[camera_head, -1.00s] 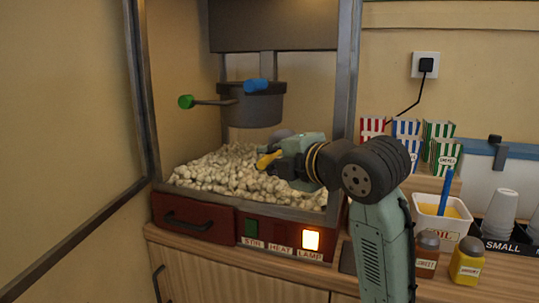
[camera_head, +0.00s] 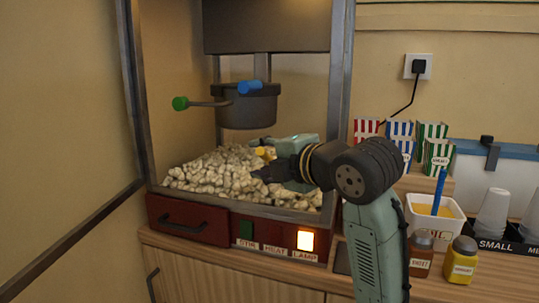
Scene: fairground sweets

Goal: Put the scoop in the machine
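The popcorn machine (camera_head: 330,120) is a metal-framed cabinet with an open front and a red base. A heap of popcorn (camera_head: 215,172) covers its floor. My gripper (camera_head: 266,163) reaches in from the right, low over the popcorn. A small yellow piece (camera_head: 265,152), perhaps the scoop's handle, shows at the gripper's far side. The rest of the scoop cannot be made out. The gripper's fingertips are partly lost against the popcorn, so I cannot tell whether they hold the yellow piece.
A grey kettle (camera_head: 247,108) with a green-knobbed handle and a blue knob hangs above the popcorn. A red drawer (camera_head: 188,221) and a lit lamp switch (camera_head: 305,240) are below. Striped boxes (camera_head: 399,135), an oil tub (camera_head: 432,220), shakers (camera_head: 463,262) and cups (camera_head: 492,212) stand right.

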